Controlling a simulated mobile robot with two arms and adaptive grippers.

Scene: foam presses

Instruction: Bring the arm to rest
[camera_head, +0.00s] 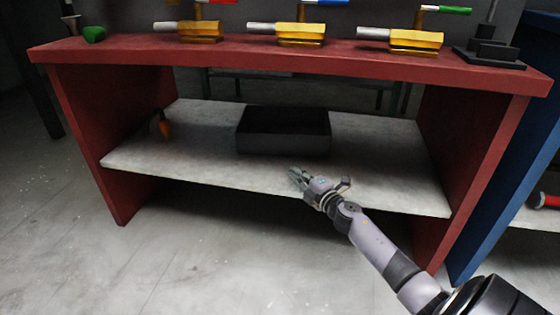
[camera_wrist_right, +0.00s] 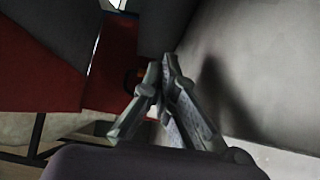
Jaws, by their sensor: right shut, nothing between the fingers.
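My right arm (camera_head: 375,246) reaches in from the lower right of the head view. My right gripper (camera_head: 294,174) is shut and empty, in front of the grey lower shelf of a red bench and a little to the front of a black bin. In the right wrist view my gripper (camera_wrist_right: 161,68) shows with its fingertips together and nothing between them. My left gripper is not in either view.
The red bench (camera_head: 300,55) carries several yellow presses, one being the middle press (camera_head: 300,33). The black bin (camera_head: 283,143) and an orange-handled tool (camera_head: 165,130) are on the lower shelf (camera_head: 210,165). A blue bench side (camera_head: 510,165) stands right. The floor at left is clear.

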